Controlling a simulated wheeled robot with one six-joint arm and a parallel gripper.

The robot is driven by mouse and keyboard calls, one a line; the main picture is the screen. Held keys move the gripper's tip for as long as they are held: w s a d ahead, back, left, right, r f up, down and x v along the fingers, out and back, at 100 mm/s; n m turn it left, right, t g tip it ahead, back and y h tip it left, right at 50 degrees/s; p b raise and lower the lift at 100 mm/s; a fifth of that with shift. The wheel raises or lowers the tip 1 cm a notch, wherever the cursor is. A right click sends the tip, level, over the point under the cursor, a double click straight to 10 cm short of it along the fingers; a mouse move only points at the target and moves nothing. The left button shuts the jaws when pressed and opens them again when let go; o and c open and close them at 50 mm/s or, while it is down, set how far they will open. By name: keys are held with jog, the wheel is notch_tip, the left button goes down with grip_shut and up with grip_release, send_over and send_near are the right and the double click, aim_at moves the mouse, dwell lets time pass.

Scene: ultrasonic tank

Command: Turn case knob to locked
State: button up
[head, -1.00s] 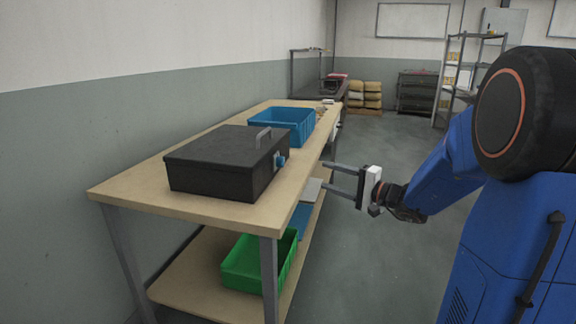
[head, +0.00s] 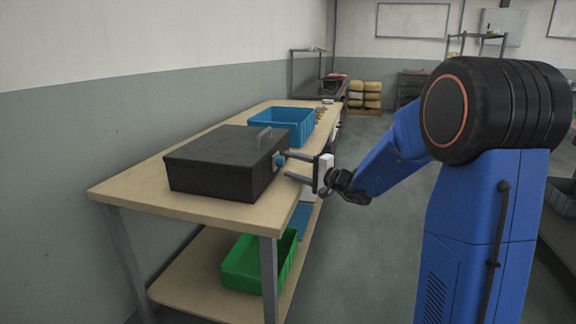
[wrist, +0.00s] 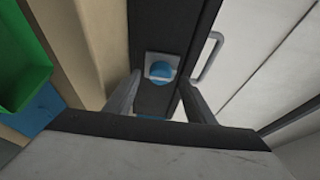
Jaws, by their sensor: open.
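The black case (head: 215,165) sits closed on the wooden workbench, with a grey handle (head: 264,139) on its lid. Its blue knob (head: 280,160) is on the side facing my arm. In the wrist view the round blue knob (wrist: 162,69) sits on a pale square plate, ahead of and between my fingers. My gripper (head: 286,166) is open, with its fingertips close to the knob in the head view. In the wrist view the gripper (wrist: 158,85) shows a finger on each side of the knob. I cannot tell whether either finger touches it.
A blue bin (head: 283,122) stands behind the case on the workbench (head: 225,208). A green bin (head: 258,262) is on the lower shelf. The grey floor to the right of the bench is open.

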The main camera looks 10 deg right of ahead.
jog(key=shift+x, duration=1)
jog(key=c, duration=1)
jog(key=shift+c, duration=0.2)
